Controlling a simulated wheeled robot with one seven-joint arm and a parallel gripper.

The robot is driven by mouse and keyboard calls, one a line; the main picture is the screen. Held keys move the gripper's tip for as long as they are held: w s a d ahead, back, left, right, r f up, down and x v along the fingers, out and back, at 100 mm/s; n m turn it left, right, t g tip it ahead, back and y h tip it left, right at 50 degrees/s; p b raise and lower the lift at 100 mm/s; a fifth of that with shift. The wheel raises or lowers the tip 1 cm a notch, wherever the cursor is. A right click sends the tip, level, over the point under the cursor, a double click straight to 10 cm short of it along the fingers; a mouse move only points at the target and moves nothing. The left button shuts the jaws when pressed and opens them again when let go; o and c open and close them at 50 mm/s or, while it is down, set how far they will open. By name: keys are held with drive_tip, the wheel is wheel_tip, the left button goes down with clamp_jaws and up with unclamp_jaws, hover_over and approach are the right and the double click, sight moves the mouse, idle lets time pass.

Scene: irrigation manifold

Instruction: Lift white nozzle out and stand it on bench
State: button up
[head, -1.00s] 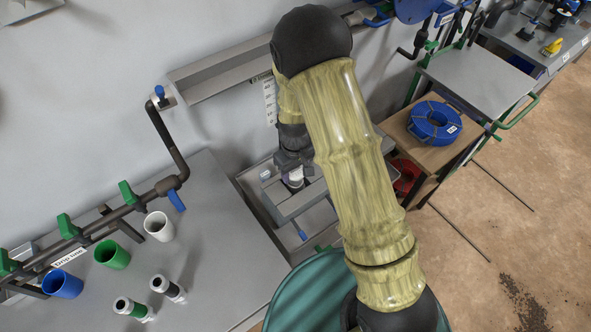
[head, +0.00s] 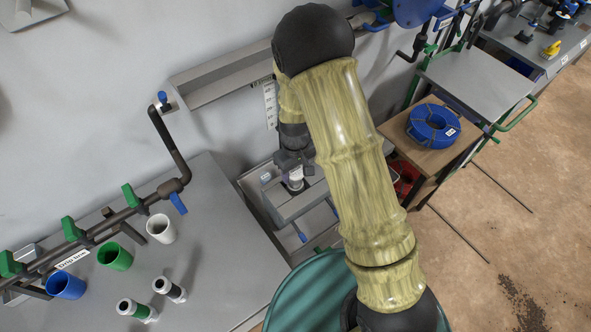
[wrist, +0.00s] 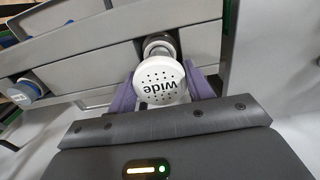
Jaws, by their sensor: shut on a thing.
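The white nozzle (wrist: 160,82) has a round perforated face marked "wide" and sits between the two purple fingers of my gripper (wrist: 162,92) in the wrist view. The fingers are shut on its sides. Its grey neck runs toward a grey rail behind it. In the head view the nozzle (head: 296,174) shows below my gripper (head: 294,166), over the grey trough-like stand (head: 290,205). I cannot tell whether its lower end is still seated. The grey bench (head: 215,245) stands to the left.
A pipe with green valves (head: 133,197) runs along the wall side. A blue-capped piece (wrist: 27,90) sits at left in the wrist view. The bench's right part is clear.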

drive_tip(key=shift+r+p, duration=1.6)
drive_tip(key=shift+r, duration=0.55)
drive_tip(key=shift+r+p, duration=1.2)
drive_tip(key=shift+r, duration=0.35)
drive_tip(key=shift+d+f, duration=0.1)
drive_tip(key=shift+f, duration=0.05)
